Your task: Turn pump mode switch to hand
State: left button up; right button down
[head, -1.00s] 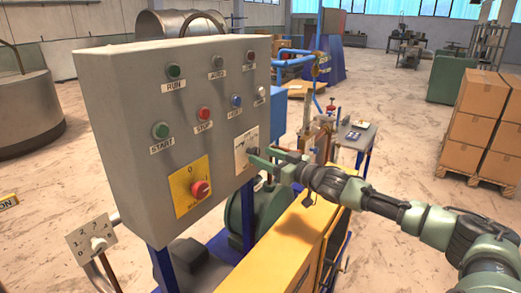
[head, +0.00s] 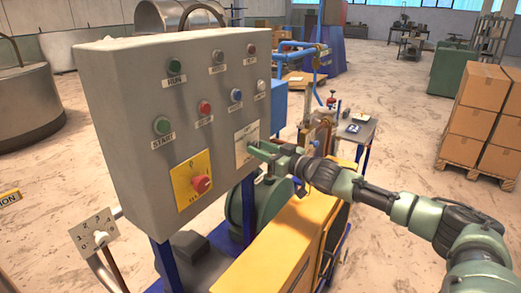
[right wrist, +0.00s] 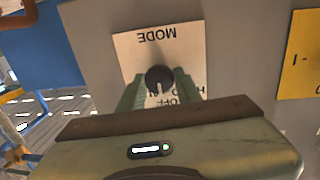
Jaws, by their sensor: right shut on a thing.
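The pump mode switch (right wrist: 159,78) is a black round knob with a pale pointer line. It sits on a cream plate (right wrist: 148,48) marked MODE, which appears upside down in the right wrist view, with OFF and part of another label showing beside the fingers. In the head view the plate (head: 246,140) is at the lower right of the grey control panel (head: 130,90). My right gripper (right wrist: 159,88) has its green fingers on both sides of the knob and is shut on it. In the head view the right gripper (head: 258,148) reaches the plate from the right and hides the knob. My left gripper is not in view.
A yellow cabinet (head: 275,245) stands below my right arm. Stacked boxes (head: 480,110) stand at the far right.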

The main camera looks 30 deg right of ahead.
jog(key=shift+d+n+t+y+b, duration=0.1)
jog(key=shift+n+t+y+b, duration=0.2)
jog(key=shift+n+b, duration=1.4)
jog(key=shift+n+t+y+b, duration=0.25)
jog(key=shift+n+b, duration=0.2)
jog(key=shift+n, duration=2.45)
jog(key=c, duration=1)
grip_release()
jog(key=shift+f, duration=0.1)
